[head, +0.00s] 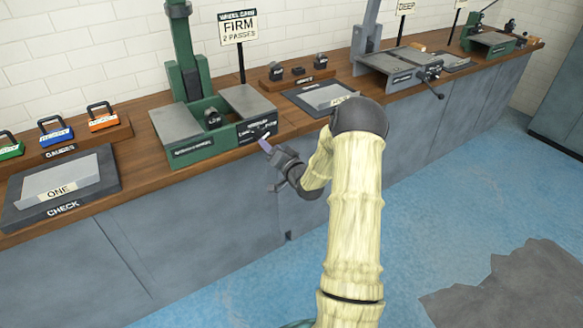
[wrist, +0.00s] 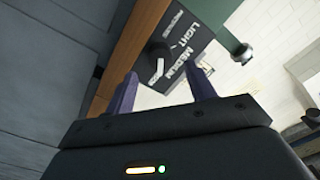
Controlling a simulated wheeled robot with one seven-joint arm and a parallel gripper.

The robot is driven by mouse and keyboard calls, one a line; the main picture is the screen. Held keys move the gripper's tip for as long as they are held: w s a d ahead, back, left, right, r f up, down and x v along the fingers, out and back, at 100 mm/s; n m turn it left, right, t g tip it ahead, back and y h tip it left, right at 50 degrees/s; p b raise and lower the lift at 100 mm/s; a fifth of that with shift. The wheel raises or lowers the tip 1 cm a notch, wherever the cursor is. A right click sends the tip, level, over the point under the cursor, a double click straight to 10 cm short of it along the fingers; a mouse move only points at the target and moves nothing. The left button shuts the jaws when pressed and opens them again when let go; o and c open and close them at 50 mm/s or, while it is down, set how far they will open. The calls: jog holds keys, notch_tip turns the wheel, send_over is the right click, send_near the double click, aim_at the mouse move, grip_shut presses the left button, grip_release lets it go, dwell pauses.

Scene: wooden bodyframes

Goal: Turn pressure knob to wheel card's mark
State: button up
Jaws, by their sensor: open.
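The wheel card (head: 238,29) stands on a post behind the green machine (head: 190,88) and reads "FIRM, 2 PASSES". The pressure knob (wrist: 158,58) is a dark round knob with a white pointer line on a dark panel (wrist: 186,40). "LIGHT" and "MEDIUM" read clearly beside it; I cannot make out a "FIRM" mark. My gripper (head: 269,166) is open in front of the machine's front panel (head: 246,132). In the wrist view, the knob appears between and beyond the fingertips of my gripper (wrist: 160,76). I cannot tell whether they touch it.
The wooden bench top (head: 136,142) runs along the wall. A check tray (head: 62,190) and colored gauges (head: 56,131) stand left of the machine. Another tray (head: 318,97) and a grey machine (head: 398,66) stand to the right.

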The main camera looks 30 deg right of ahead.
jog(key=s, duration=1.2)
jog(key=shift+d, duration=0.2)
jog(key=shift+s, duration=0.1)
jog(key=s+a+f+n+g, duration=0.1)
jog(key=s+a+n+g, duration=0.1)
jog(key=a+n+g, duration=0.5)
jog(key=s+a+r+n+g, duration=0.1)
jog(key=s+a+r+g, duration=0.2)
jog(key=s+a+g, duration=0.9)
jog(key=s+a+r+t+p, duration=0.1)
jog(key=s+r+p, duration=0.1)
jog(key=r+p, duration=0.8)
jog(key=s+a+r+t+p, duration=0.1)
jog(key=s+r+t+p, duration=0.1)
jog(key=r+p, duration=0.9)
jog(key=shift+s+a+t+h, duration=0.15)
jog(key=shift+s+t+h, duration=0.15)
jog(key=shift+s, duration=0.45)
